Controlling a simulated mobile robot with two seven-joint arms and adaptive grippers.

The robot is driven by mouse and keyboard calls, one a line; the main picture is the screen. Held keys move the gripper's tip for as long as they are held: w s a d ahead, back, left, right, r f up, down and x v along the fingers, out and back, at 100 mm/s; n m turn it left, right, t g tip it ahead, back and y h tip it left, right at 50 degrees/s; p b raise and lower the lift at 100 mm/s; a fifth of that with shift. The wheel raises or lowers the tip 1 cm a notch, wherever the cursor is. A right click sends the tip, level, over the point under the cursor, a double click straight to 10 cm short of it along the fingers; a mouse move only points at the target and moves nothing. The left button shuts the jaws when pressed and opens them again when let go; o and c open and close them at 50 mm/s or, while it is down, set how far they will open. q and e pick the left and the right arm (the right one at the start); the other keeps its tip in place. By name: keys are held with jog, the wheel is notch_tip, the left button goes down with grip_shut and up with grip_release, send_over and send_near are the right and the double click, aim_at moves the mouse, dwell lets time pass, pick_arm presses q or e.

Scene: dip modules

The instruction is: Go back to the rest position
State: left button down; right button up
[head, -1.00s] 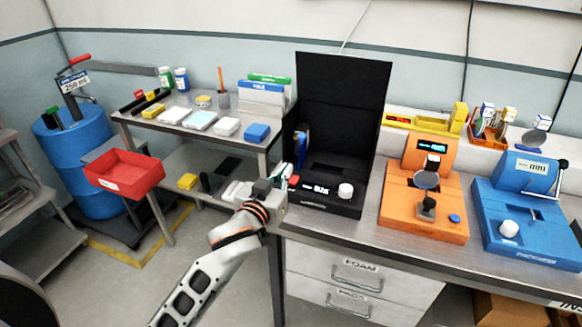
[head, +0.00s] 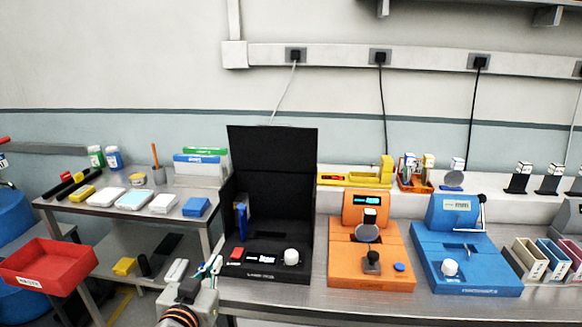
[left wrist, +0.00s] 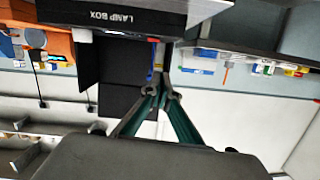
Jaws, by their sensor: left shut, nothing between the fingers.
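My left gripper (head: 208,268) shows at the bottom of the head view, in front of the left front corner of the black lamp box (head: 265,262). Its fingers are together with nothing between them. In the left wrist view the fingertips (left wrist: 161,80) meet below the lamp box (left wrist: 120,18), and the picture is upside down. The lamp box has its tall black lid raised, a red button and a white knob on its front. My right gripper is in neither view.
An orange device (head: 370,255) and a blue device (head: 462,258) stand to the right on the steel bench. A side table (head: 100,208) with small boxes and bottles is at left. A red bin (head: 48,266) stands at the far left.

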pick_arm(q)
jog(key=s+a+f+m+g+y, duration=0.2)
jog(key=s+a+f+m+g, duration=0.15)
jog(key=s+a+f, duration=0.6)
jog(key=s+a+f+m+g+y, duration=0.4)
jog(key=s+f, duration=0.3)
jog(key=s, duration=0.6)
jog(key=w+d+f+n+t+h, duration=0.1)
jog(key=d+f+n+h, duration=0.3)
jog(key=d+f+h, duration=0.4)
jog(key=d+f+t, duration=0.1)
jog(key=d+f, duration=0.4)
jog(key=d, duration=0.2)
jog(key=shift+d+f+h, duration=0.25)
jog(key=shift+d+h, duration=0.1)
jog(key=shift+h, duration=0.05)
jog(key=shift+t, duration=0.25)
